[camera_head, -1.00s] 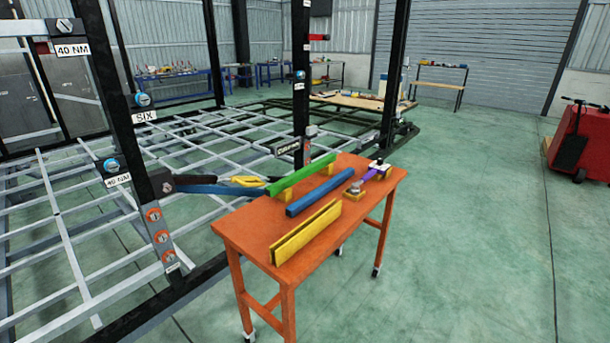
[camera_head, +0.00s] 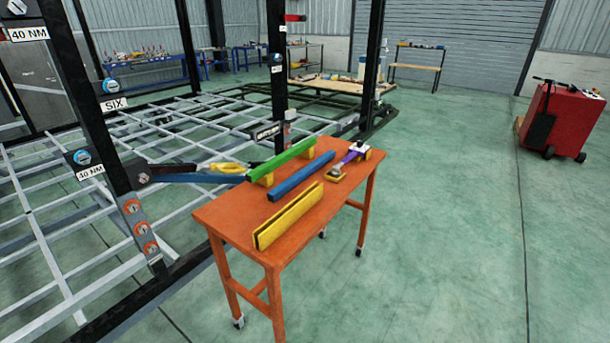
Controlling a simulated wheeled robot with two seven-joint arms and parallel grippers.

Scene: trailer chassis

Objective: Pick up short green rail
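The green rail (camera_head: 282,158) lies along the far left side of the orange table (camera_head: 226,221), resting on yellow blocks (camera_head: 308,152) that hold it above the tabletop. A blue rail (camera_head: 302,177) lies beside it on the table. A yellow rail (camera_head: 288,215) stands near the table's front right edge. Neither of my grippers shows in the head view.
The trailer chassis frame (camera_head: 150,130) with black upright posts (camera_head: 95,115) stands left of the table. A red cart (camera_head: 565,120) stands at the right. The green floor right of the table is clear.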

